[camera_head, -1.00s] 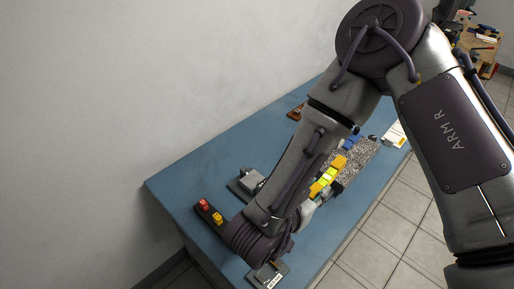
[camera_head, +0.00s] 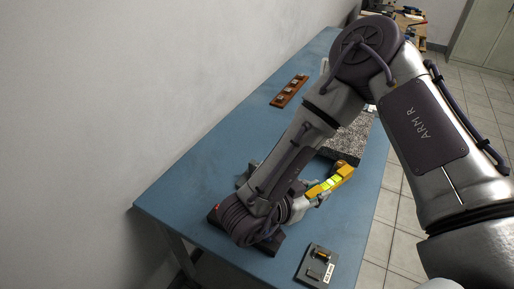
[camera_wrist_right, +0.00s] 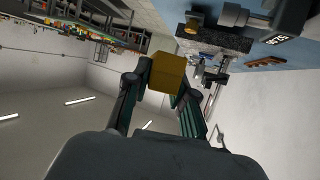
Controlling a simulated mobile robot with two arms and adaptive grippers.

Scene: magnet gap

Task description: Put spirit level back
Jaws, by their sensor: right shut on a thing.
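The yellow spirit level (camera_head: 338,178), with bright green-yellow vials, is held in my right gripper (camera_head: 314,193). In the head view it appears past the near end of the speckled grey plate (camera_head: 352,139); its height above the table is unclear. In the right wrist view the level's yellow end (camera_wrist_right: 167,71) sits between the two fingers of my right gripper (camera_wrist_right: 163,80). My forearm hides part of the plate and of the table. My left gripper is not in view.
The blue table (camera_head: 185,190) runs along the wall. A grey labelled block (camera_head: 318,266) lies at its near edge. A dark base with a red button (camera_head: 217,207) is partly behind my wrist. A brown rack (camera_head: 289,91) stands farther back; table around it is clear.

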